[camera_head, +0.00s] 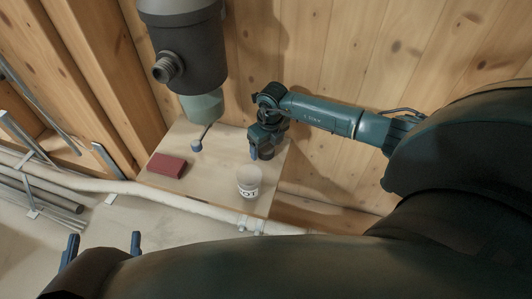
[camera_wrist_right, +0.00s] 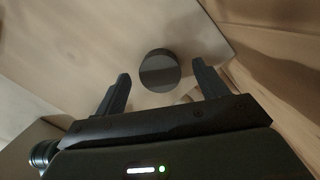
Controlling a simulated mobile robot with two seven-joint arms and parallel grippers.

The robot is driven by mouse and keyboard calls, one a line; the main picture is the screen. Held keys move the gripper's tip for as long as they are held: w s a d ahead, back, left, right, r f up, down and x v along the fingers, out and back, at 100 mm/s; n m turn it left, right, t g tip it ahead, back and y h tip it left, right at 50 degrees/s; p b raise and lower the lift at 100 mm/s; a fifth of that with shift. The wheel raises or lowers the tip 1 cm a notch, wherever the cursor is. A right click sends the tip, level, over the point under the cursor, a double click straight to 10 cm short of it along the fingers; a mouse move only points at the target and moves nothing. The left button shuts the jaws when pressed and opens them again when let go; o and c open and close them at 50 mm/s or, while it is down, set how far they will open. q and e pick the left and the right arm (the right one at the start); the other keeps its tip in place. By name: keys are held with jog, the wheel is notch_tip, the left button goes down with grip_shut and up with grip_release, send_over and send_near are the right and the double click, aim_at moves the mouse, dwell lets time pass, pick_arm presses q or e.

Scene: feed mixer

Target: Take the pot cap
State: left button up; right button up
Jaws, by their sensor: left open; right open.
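The pot cap appears as a dark round disc (camera_wrist_right: 159,71) in the right wrist view, lying on the board just beyond and between the fingertips. My right gripper (camera_wrist_right: 162,76) is open around empty space, with the disc ahead of it. In the head view my right gripper (camera_head: 262,152) points down over the right part of the board and mostly hides the cap. A white pot (camera_head: 248,181) with black lettering stands in front of it. My left gripper (camera_head: 104,243) is open and empty at the lower left, away from the board.
The wooden board (camera_head: 220,175) also bears a dark red block (camera_head: 167,165) at its left. A grey mixer (camera_head: 188,60) with a spout and a blue-knobbed lever (camera_head: 196,146) hangs over its back. A wooden wall (camera_head: 330,60) closes the back; pipes run along the left and front.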

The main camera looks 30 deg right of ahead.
jog(key=shift+f, duration=0.15)
jog(key=shift+c, duration=0.5)
jog(key=c, duration=0.9)
